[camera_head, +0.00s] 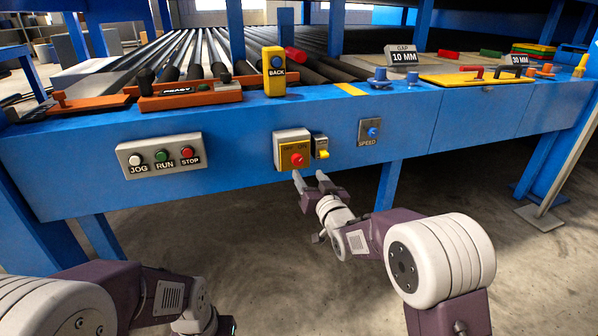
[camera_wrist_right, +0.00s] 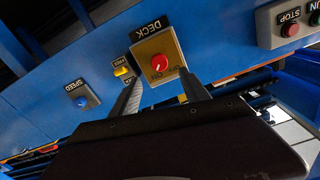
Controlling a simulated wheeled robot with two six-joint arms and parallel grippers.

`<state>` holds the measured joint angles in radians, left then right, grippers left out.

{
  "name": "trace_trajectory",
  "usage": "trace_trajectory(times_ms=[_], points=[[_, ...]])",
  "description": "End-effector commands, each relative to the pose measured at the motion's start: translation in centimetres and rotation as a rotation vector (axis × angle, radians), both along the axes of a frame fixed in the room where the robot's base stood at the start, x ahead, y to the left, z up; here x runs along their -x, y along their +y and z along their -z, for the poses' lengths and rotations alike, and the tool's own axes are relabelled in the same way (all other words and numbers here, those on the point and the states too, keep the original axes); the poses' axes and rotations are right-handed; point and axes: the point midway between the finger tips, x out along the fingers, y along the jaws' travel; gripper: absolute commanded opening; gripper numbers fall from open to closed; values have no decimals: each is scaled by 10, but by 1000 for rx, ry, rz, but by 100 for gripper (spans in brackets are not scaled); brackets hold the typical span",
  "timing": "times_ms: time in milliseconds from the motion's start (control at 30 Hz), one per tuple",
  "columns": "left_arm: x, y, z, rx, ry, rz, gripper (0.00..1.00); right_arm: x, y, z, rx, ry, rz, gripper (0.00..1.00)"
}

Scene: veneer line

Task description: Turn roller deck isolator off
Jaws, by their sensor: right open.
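The roller deck isolator (camera_head: 283,140) is a pale box with a yellow face and a red knob (camera_head: 297,160), on the blue front beam. In the right wrist view the isolator (camera_wrist_right: 171,44) appears upside down under a DECK label, with its red knob (camera_wrist_right: 160,63) between my finger lines. Small lettering beside the knob is too blurred to read surely, and I cannot tell which position it points to. My right gripper (camera_head: 309,176) is open and empty, just below the isolator; it also shows in the wrist view (camera_wrist_right: 161,76). My left gripper's fingers are out of view.
A yellow switch (camera_head: 322,148) sits close right of the isolator, and a blue SPEED knob (camera_head: 373,132) farther right. A JOG, RUN and STOP panel (camera_head: 160,156) is at left. A yellow BACK pendant (camera_head: 274,72) stands above. Below the beam is open floor.

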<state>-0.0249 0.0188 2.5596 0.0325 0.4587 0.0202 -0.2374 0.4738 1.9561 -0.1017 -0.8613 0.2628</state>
Motion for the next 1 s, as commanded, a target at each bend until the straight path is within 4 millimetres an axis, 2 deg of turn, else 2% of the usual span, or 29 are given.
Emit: trace_trajectory(times_ms=[200,400,600,833,867,1000], points=[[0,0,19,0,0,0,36,-38,13,4,0,-3,0,54],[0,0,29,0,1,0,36,-69,22,3,-1,-1,0,54],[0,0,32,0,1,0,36,-81,26,1,0,0,0,54],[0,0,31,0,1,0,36,-81,26,0,0,0,0,54],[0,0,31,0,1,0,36,-81,26,0,0,0,0,51],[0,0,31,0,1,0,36,-81,26,0,0,0,0,12]])
